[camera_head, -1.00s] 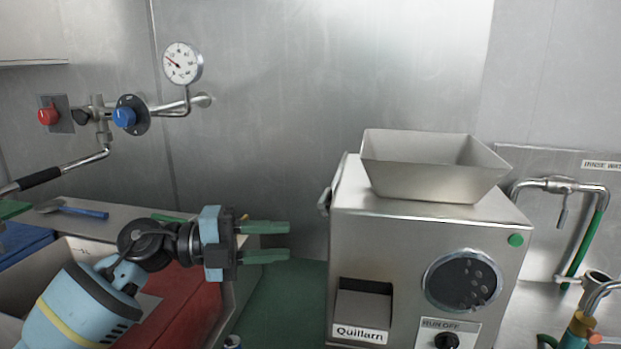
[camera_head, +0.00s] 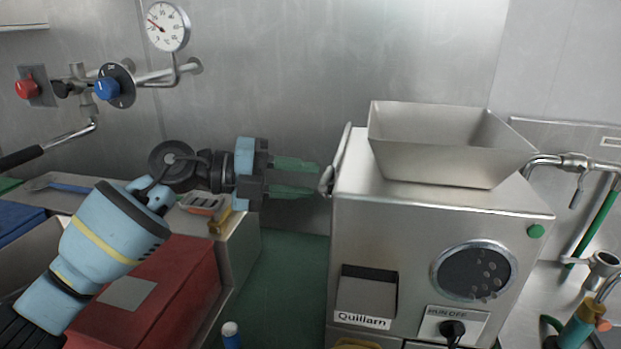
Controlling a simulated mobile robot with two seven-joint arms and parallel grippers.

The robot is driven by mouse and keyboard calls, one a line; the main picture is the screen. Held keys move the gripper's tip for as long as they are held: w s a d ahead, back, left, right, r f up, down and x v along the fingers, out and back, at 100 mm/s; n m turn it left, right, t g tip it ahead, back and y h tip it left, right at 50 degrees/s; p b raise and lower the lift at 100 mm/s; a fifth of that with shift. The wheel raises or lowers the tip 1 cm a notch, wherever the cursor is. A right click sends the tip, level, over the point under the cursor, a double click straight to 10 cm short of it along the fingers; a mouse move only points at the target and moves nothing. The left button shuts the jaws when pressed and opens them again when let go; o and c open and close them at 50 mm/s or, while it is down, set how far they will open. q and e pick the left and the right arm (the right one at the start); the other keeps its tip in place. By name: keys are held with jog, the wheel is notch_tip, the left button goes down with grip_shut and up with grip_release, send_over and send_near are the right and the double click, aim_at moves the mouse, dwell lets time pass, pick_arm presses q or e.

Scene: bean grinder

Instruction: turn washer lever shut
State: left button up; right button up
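My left gripper (camera_head: 316,180) reaches in from the left with two green fingers pointing right. The fingers are apart with a gap between them, and nothing shows in the gap. Their tips end beside the metal lever (camera_head: 339,160) on the left side of the steel grinder (camera_head: 440,230); I cannot tell whether they touch it. The lever slants up and away along the casing. Another small lever hangs from the tap pipe (camera_head: 578,190) at the far right. No label shows which one is the washer lever. My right gripper is out of view.
An open steel hopper (camera_head: 445,165) tops the grinder. Blue (camera_head: 107,88) and red (camera_head: 27,89) wall knobs, a dial gauge (camera_head: 168,26) and a black-handled bar (camera_head: 20,158) are at the left. A red box (camera_head: 185,285) stands below my arm. A hose (camera_head: 592,230) hangs at right.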

aim_at(326, 180)
pick_arm(q)
jog(key=shift+x, duration=1.05)
grip_shut()
